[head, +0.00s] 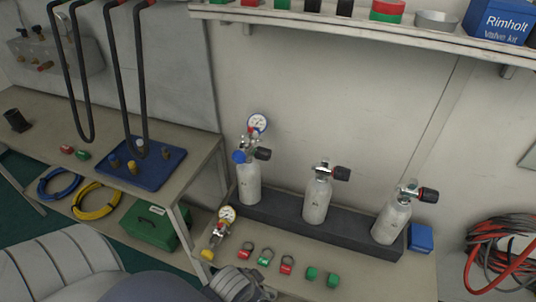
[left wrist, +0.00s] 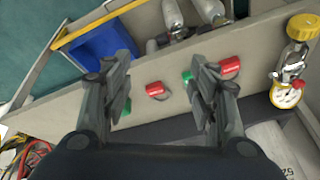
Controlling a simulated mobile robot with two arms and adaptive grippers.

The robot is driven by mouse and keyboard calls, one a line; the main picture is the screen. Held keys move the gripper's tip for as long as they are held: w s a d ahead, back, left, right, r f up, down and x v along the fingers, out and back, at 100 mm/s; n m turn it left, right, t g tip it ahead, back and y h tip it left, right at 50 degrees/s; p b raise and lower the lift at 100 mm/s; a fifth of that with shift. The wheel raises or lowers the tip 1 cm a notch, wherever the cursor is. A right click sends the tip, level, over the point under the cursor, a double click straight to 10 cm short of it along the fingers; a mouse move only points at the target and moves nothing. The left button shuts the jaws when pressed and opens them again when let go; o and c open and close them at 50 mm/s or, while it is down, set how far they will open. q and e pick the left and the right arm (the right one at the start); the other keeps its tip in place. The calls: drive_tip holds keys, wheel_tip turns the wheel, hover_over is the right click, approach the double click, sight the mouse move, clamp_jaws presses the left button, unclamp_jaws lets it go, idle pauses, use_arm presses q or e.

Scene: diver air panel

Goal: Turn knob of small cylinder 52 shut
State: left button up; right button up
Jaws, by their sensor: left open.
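Three small pale cylinders stand upright in a dark rack: the left cylinder (head: 249,185), the middle cylinder (head: 317,201) and the right cylinder (head: 391,223). Each has a valve with a dark knob on its right: left knob (head: 263,154), middle knob (head: 342,173), right knob (head: 428,195). The left one also carries a gauge (head: 257,123) and a blue knob. No number is readable in the head view. In the left wrist view a pale cylinder (left wrist: 265,148) at the lower right bears a marking like 52, partly cut off. My left gripper (left wrist: 155,78) is open and empty above the bench.
Red clips (left wrist: 155,91) and green clips lie on the bench (head: 340,283) before the rack. A gauge with a yellow knob (head: 207,254) lies left of them. A blue box (head: 421,238) sits right of the rack. A shelf (head: 330,24) overhangs behind.

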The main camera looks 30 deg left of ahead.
use_arm(q)
drive_tip(key=w+a+r+m+t+y, duration=0.25)
drive_tip(key=w+a+r+t, duration=0.3)
drive_tip(key=w+r, duration=0.45)
drive_tip(key=m+t+y, duration=0.1)
drive_tip(key=m+t, duration=0.6)
drive_tip(key=m, duration=0.3)
approach(265, 158)
drive_tip(key=x, duration=0.2)
drive_tip(key=shift+n+y, duration=0.25)
drive_tip(key=p+x, duration=0.1)
drive_tip(key=x, duration=0.4)
drive_tip(key=p+x, duration=0.1)
drive_tip(key=x, duration=0.3)
drive_tip(key=shift+w+d+f, duration=0.1)
drive_tip(key=shift+w+d, duration=0.05)
drive_tip(key=shift+w, duration=0.25)
drive_tip(key=shift+c, duration=0.6)
drive_tip(key=c, duration=1)
